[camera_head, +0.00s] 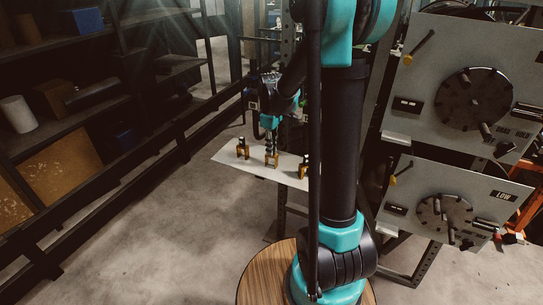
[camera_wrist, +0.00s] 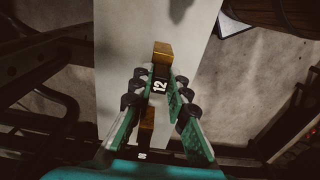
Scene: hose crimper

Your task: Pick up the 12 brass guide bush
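In the wrist view a dark top with a white "12" label (camera_wrist: 158,87) lies between the fingers of my gripper (camera_wrist: 162,88). Brass shows beyond it (camera_wrist: 163,53) and nearer the palm (camera_wrist: 147,122); I cannot tell whether both parts belong to one piece. My gripper's green-padded fingers stand apart on either side of the label, and I see no clear grip. In the head view my gripper (camera_head: 270,138) points down just above the middle brass piece (camera_head: 271,161) on the pale shelf (camera_head: 227,157). Contact is too small to judge there.
Another brass piece (camera_head: 243,148) stands to the left on the shelf, and another (camera_head: 304,168) to the right, partly hidden by my arm. Grey panels with dark dials (camera_head: 473,99) stand at right. A dark shelving rack (camera_head: 75,120) fills the left. Open concrete floor lies between.

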